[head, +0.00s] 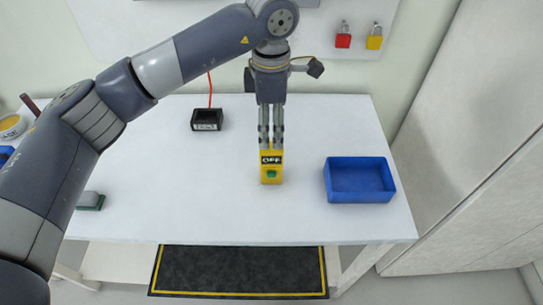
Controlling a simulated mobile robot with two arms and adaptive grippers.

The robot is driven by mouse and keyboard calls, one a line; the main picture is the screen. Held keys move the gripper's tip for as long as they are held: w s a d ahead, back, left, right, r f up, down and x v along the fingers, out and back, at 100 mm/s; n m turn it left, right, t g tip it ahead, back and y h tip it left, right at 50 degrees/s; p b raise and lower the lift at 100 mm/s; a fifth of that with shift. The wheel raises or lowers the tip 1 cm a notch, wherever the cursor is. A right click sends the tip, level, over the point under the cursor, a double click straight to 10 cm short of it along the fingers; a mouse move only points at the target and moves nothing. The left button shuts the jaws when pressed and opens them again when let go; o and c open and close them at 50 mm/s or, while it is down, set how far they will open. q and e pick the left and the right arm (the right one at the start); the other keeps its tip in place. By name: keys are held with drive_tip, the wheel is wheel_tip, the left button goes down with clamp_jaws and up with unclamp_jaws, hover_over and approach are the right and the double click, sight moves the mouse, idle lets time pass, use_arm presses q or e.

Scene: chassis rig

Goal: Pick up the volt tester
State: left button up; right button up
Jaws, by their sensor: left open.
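A yellow device with a black "OFF" display and a green button, which looks like the volt tester (271,174), is on the white table near its middle. My left gripper (271,143) points down at the device's far end. Its fingers are open, and their tips meet the top edge of the device in the picture. I cannot tell whether they touch it or are around it. My right gripper is not in view.
A blue tray (361,197) stands at the right of the white table (225,215). A black box (207,120) with a red cord sits at the back. A grey-green block (91,200) lies at the left. A red padlock (343,40) and a yellow padlock (375,42) hang on the back board.

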sight(271, 147)
use_arm(q)
drive_tip(key=shift+s+f, duration=0.3)
drive_tip(key=shift+f, duration=0.95)
drive_tip(key=shift+w+f+p, duration=0.1)
drive_tip(key=shift+f+p, duration=0.25)
drive_tip(key=shift+p, duration=0.15)
wheel_tip(271, 147, down, 4)
drive_tip(key=shift+r+p, duration=0.25)
drive_tip(key=shift+p, duration=0.6)
drive_tip(key=shift+f, duration=0.5)
clamp_jaws()
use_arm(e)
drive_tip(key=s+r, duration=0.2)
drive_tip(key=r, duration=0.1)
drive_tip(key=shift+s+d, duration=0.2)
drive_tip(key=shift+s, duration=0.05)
